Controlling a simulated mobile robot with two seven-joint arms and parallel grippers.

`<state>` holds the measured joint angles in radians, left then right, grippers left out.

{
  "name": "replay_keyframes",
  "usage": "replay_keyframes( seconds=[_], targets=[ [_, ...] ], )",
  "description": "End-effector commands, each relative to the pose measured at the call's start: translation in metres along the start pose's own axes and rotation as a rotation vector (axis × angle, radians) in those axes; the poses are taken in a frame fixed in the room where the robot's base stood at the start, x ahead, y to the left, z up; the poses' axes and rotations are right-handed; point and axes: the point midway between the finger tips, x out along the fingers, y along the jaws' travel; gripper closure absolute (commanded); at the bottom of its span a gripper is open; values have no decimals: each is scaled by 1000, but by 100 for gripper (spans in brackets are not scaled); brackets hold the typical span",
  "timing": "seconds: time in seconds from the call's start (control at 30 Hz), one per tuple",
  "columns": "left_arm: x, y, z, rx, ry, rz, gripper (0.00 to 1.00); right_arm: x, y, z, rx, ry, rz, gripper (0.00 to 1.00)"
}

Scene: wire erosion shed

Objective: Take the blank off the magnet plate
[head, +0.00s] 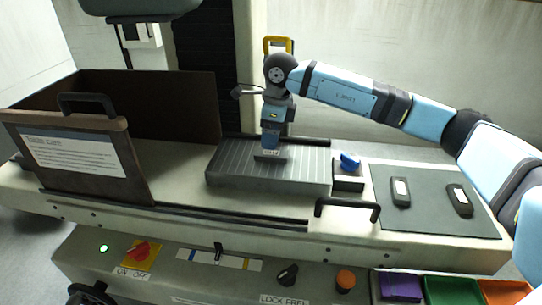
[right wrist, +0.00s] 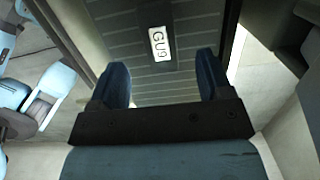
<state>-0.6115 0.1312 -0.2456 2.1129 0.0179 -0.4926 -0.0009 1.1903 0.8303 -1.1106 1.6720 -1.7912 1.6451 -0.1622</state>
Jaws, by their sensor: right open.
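The magnet plate (head: 225,172) is a grey ribbed block on the machine bed; its ribbed top also fills the middle of the right wrist view (right wrist: 112,28). The blank (right wrist: 159,62) is a dark piece with a white label reading "GU9", lying on the plate. Contact cannot be told. My left gripper is out of view.
A blue knob (head: 349,160) sits at the plate's right end. A dark mat (head: 425,215) holds two dark labelled pieces (head: 400,192) (head: 459,199). A black handle (head: 347,205) stands on the front edge. A brown guard with a notice (head: 80,155) rises at left.

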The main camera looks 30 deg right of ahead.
Motion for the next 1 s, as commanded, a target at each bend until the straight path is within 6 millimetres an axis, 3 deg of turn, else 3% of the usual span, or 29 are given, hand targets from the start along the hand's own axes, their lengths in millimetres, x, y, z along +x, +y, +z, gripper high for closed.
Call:
replay_keyframes(
  seconds=[0.17, 0.43, 0.7, 1.0],
  targets=[
    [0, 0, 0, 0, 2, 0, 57, 12, 1, -2, 0, 0, 2, 28],
    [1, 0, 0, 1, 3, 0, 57, 50, 2, -6, 0, 0, 2, 28],
    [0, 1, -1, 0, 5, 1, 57, 54, 1, -6, 0, -1, 1, 30],
    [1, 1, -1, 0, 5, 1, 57, 54, 1, -6, 0, -1, 1, 99]
  ],
)
